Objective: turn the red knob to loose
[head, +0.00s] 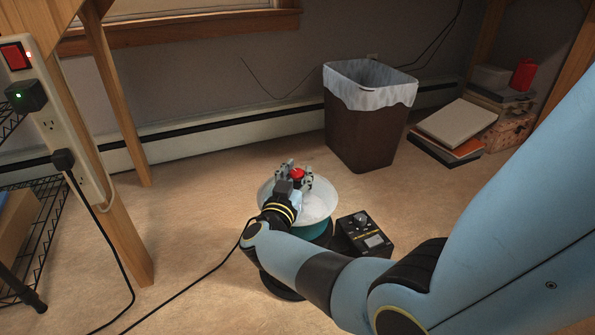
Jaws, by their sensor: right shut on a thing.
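The red knob (297,174) is small in the head view, over the middle of a round white dish-like top (318,205) with a teal side. My right gripper (298,177) reaches in from the lower right and is shut on the red knob, with its fingers on either side. The fingers and wrist hide part of the knob and the dish. Any marks that show the knob's setting are too small to read. My left gripper is not in the head view.
A black box with dials (365,235) stands just right of the dish. A brown bin with a white liner (368,125) is behind. Books (458,122) lie at the back right. A power strip (60,120) and a wire shelf (40,225) are left. Cables cross the floor.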

